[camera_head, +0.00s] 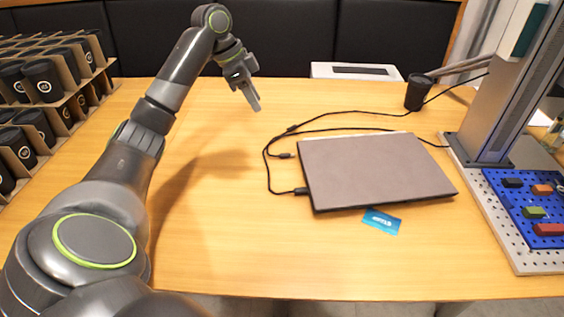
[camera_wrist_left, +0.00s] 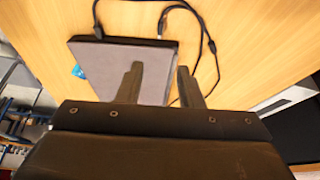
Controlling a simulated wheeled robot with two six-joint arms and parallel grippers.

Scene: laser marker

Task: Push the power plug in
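A closed grey-brown laptop (camera_head: 375,170) lies on the table, and it also shows in the left wrist view (camera_wrist_left: 105,65). A black plug (camera_head: 301,191) meets the laptop's left side near the front corner; whether it is fully seated I cannot tell. A second black plug (camera_head: 285,156) lies on the table with its tip towards the same side, a small gap away. Its pale tip shows in the wrist view (camera_wrist_left: 160,36). My left gripper (camera_head: 255,103) is empty, above the table behind and left of the laptop. Its fingers (camera_wrist_left: 160,78) stand apart. My right gripper is out of view.
Black cables (camera_head: 267,165) loop left of and behind the laptop. A blue card (camera_head: 381,221) lies by its front edge. A black cup (camera_head: 418,92) and the laser marker stand (camera_head: 488,140) are at right. Boxed cups (camera_head: 40,80) fill the far left.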

